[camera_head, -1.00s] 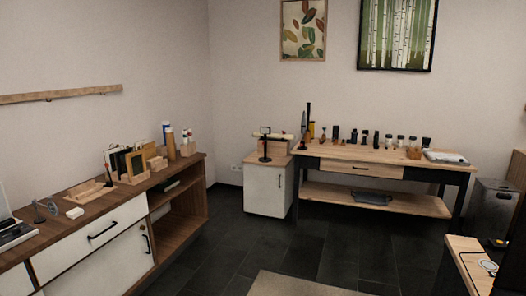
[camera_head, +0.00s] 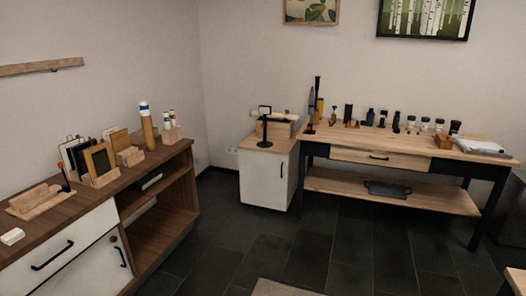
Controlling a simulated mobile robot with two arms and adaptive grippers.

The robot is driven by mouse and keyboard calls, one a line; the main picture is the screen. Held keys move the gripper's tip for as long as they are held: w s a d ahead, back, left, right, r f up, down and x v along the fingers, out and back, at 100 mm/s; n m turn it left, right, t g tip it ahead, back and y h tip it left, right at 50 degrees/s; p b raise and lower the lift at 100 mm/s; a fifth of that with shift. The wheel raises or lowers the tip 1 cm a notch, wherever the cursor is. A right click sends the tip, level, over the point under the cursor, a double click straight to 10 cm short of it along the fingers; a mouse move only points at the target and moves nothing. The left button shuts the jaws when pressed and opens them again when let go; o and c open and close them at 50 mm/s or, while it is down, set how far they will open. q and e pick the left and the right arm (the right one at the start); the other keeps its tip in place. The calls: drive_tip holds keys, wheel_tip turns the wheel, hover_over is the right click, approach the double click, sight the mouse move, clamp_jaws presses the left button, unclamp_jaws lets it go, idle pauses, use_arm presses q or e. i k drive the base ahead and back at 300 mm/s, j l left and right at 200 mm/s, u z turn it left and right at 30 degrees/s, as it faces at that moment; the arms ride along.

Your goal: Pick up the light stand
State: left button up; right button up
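A black stand with a round base, thin post and small rectangular head (camera_head: 265,112) stands upright on the small white cabinet (camera_head: 266,180) near the room's corner. It looks like the light stand, though it is small in view. A pale wooden box (camera_head: 284,130) with a light roll on top is behind it. Neither of my grippers is in view.
A long workbench (camera_head: 400,148) with bottles and dark small items stands right of the cabinet. A wooden sideboard (camera_head: 182,160) with wooden holders and frames runs along the left. Dark tiled floor (camera_head: 240,240) lies open between them; a pale rug edge (camera_head: 290,287) shows in front.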

sight(265, 144)
drive_tip(key=i, duration=2.35)
drive_tip(key=i+u, duration=0.1)
drive_tip(key=i, duration=0.65)
drive_tip(key=i+l, duration=0.15)
drive_tip(key=i, duration=0.55)
drive_tip(key=i+l+u, duration=0.15)
drive_tip(key=i, duration=0.6)
drive_tip(key=i+u, duration=0.25)
